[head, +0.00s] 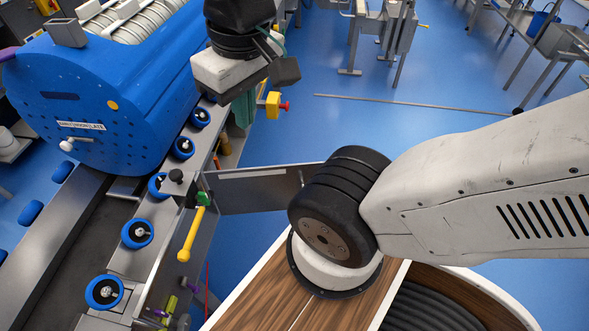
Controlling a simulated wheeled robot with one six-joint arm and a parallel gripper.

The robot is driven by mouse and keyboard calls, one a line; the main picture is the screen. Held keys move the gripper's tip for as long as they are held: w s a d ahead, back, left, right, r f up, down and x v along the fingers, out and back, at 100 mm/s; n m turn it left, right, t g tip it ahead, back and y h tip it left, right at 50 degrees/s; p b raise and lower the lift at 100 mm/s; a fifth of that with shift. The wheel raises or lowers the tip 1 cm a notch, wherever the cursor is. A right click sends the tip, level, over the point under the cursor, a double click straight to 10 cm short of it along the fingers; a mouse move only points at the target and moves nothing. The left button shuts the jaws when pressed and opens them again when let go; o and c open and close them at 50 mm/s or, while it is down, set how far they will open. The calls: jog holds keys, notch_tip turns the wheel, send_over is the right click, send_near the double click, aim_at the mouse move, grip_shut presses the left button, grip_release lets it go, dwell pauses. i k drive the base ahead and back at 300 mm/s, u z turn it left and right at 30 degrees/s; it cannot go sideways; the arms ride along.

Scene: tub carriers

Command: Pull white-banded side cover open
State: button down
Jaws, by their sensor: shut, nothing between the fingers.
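The side cover (262,192) is a flat grey metal panel with a pale band along its upper part. It stands out from the side of the conveyor frame at a wide angle, with its right end against or behind my arm's black joint in the picture. My gripper (284,72) is at the upper middle, below the black and white wrist, with dark grey fingers. It is shut and empty, apart from the cover and above it in the picture. The exact gap between them is hard to judge.
A blue perforated machine drum (95,95) stands at the left, beside a row of blue rollers (138,233). A yellow handle (190,235) sticks out near the cover's left end. A yellow box with a red knob (273,105) lies beyond.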

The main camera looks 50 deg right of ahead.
aim_at(260, 189)
jog(key=u, duration=0.2)
jog(key=k, duration=1)
jog(key=z, duration=1)
jog(key=i, duration=0.55)
jog(key=z, duration=0.05)
